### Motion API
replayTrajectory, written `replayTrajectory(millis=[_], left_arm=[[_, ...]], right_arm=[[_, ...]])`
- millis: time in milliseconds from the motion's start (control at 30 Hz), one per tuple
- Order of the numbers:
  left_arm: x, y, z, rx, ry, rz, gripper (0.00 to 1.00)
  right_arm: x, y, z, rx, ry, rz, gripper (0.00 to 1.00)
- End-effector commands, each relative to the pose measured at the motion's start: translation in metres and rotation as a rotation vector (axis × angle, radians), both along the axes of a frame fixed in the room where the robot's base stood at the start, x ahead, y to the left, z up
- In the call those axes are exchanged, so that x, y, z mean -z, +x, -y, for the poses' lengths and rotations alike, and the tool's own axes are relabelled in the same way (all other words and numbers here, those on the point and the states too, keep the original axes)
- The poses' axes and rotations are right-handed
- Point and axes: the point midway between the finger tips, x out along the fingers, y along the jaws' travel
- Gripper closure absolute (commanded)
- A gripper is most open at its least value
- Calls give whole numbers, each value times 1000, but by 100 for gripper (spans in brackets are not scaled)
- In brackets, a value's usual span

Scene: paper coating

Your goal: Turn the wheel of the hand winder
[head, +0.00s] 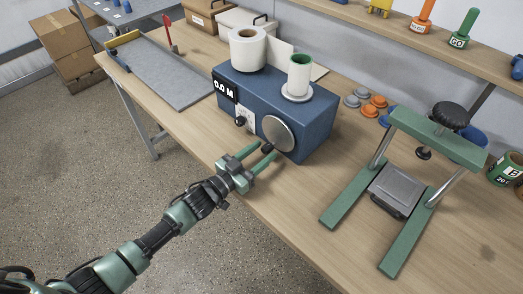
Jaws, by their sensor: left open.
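The hand winder is a blue box (309,124) on the wooden table, with a "0.0 M" display (225,87) on its left. Its wheel is a grey disc (279,133) on the front face, with a dark knob (268,148) at its lower left edge. A white paper roll (248,50) and a white tube with a green core (299,74) stand on top. My left gripper (264,154) is open in front of the wheel, its green fingers reaching to either side of the knob. Whether they touch it I cannot tell. My right gripper is out of view.
A green press frame (437,137) with a black knob stands to the right. Bare table (268,203) shows between my arm and the press.

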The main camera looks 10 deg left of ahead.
Motion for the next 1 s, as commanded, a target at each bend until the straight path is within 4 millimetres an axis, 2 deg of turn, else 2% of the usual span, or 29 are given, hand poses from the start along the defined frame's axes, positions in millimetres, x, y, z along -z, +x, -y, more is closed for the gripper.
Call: replayTrajectory(millis=[300, 467, 500, 767, 1000], left_arm=[[0, 3, 2, 0, 1, -1, 53], [0, 3, 2, 0, 1, -1, 98], [0, 3, 2, 0, 1, -1, 100], [0, 3, 1, 0, 15, 10, 100], [-1, 6, -3, -1, 101, 74, 100]], right_arm=[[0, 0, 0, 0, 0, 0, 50], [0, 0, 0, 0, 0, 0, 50], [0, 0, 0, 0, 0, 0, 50], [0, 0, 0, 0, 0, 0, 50], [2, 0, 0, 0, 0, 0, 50]])
